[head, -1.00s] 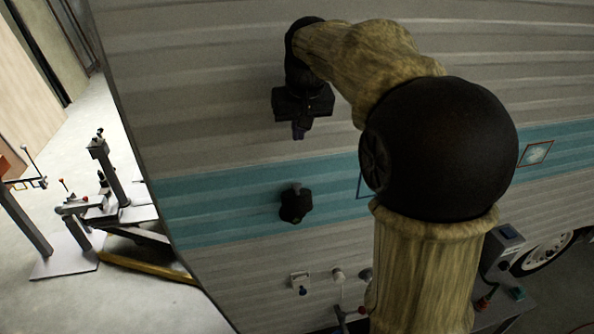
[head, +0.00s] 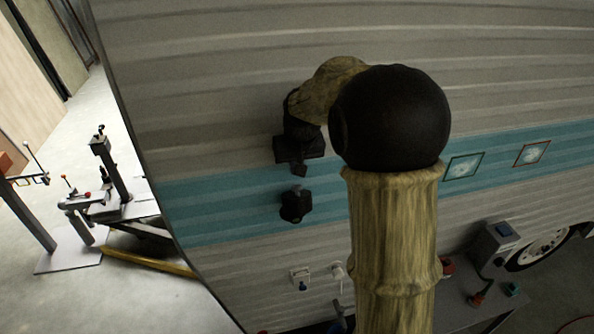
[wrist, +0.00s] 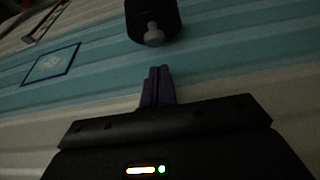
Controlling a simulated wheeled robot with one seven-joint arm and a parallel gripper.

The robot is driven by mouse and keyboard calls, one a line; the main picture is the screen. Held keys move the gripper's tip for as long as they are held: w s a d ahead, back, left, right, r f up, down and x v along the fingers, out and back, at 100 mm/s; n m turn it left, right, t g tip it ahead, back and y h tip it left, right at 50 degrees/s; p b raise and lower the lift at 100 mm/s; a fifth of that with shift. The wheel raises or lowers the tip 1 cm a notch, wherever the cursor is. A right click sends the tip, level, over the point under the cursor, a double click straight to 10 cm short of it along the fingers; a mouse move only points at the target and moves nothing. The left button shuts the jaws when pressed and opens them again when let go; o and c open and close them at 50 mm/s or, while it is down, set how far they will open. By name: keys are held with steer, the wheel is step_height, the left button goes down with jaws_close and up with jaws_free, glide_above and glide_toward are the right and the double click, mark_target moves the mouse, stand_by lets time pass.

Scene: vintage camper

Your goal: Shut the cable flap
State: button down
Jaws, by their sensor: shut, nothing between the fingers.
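My gripper (head: 299,171) is shut and empty, pointing down along the camper wall in the head view. Its closed fingers (wrist: 158,86) also show in the wrist view. A black fitting (head: 296,207) sits on the teal stripe just below the fingertips in the head view. In the wrist view the black fitting (wrist: 150,12), with a grey stub, is just beyond the fingertips, with a small gap showing. Lower on the wall is a small white box (head: 300,279) with a dark blue part. I cannot tell for certain which of these is the cable flap.
A white round fitting (head: 338,270) is beside the white box, partly behind my arm. A grey box (head: 497,245) stands on a bench at the lower right. Framed panels (head: 463,166) are on the stripe. Stands (head: 115,175) are on the floor at left.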

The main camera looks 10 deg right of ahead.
mark_target(297, 186)
steer(key=shift+s+f+p, duration=0.4)
steer(key=shift+s+f, duration=0.35)
steer(key=shift+f, duration=0.45)
steer(key=shift+f+b, duration=0.2)
steer(key=shift+b, duration=0.65)
